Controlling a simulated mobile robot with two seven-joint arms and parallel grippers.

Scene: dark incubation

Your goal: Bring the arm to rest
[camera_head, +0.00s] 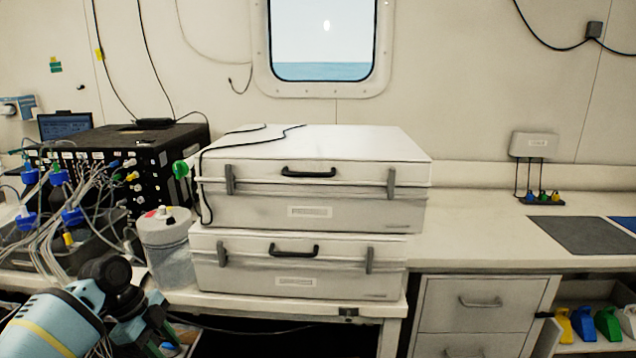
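My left arm (55,325) comes in at the lower left, light blue with a yellow band and dark joints. My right arm and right gripper are not in view.
Two stacked white cases (315,210) with black handles stand on the bench (480,240). A black instrument (140,150) with many tubes and blue-capped bottles is on the left. A grey mat (575,235) lies right.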

